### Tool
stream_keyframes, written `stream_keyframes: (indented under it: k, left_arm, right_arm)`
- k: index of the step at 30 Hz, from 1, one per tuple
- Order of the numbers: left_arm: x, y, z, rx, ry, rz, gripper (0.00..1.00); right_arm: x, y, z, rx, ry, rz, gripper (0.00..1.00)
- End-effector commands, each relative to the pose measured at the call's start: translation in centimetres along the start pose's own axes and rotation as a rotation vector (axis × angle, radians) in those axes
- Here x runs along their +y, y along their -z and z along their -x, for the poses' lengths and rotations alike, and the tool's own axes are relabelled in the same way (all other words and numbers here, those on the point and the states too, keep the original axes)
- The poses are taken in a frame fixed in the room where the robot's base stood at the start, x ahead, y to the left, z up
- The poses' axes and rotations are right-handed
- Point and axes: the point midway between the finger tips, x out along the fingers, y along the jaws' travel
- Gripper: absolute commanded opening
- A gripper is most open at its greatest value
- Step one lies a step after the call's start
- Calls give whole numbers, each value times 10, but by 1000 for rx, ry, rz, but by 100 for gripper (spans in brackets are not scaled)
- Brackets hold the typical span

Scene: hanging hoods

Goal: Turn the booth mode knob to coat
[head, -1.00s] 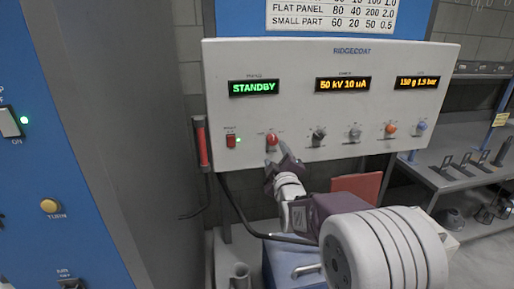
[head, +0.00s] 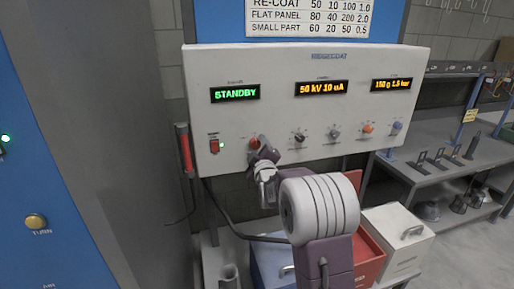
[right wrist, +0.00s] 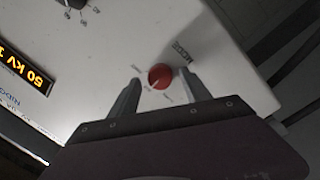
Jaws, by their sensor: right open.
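The red mode knob (head: 254,142) sits on the lower left of the light grey control panel (head: 290,68). The display above reads STANDBY in green. My right gripper (head: 262,154) is in front of the knob and partly covers it. In the right wrist view, the red knob (right wrist: 161,76) shows between the two open fingertips, near a MODE label. The fingers are on either side of it; whether they touch it cannot be told. The small position marks around the knob are too blurred to read. My left gripper is not in view.
Other knobs (head: 367,129) run along the panel to the right. Below are a red bin (head: 372,258) and a white box (head: 400,238). A grey shelf (head: 440,165) stands at right.

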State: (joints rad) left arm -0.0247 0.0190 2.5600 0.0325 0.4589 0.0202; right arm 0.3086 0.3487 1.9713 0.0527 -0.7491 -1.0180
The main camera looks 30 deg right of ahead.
Motion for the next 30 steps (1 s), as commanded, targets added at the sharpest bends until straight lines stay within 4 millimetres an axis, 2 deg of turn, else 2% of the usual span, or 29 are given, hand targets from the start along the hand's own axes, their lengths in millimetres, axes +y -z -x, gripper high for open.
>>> stream_keyframes:
  k: [2,8,20,30]
  left_arm:
    - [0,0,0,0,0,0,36]
    - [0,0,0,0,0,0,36]
    - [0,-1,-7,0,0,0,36]
    - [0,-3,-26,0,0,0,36]
  right_arm:
    - [0,0,0,0,0,0,56]
    - [0,0,0,0,0,0,0]
    - [-1,0,0,-2,5,-73,0]
    - [0,0,0,-18,28,-349,0]
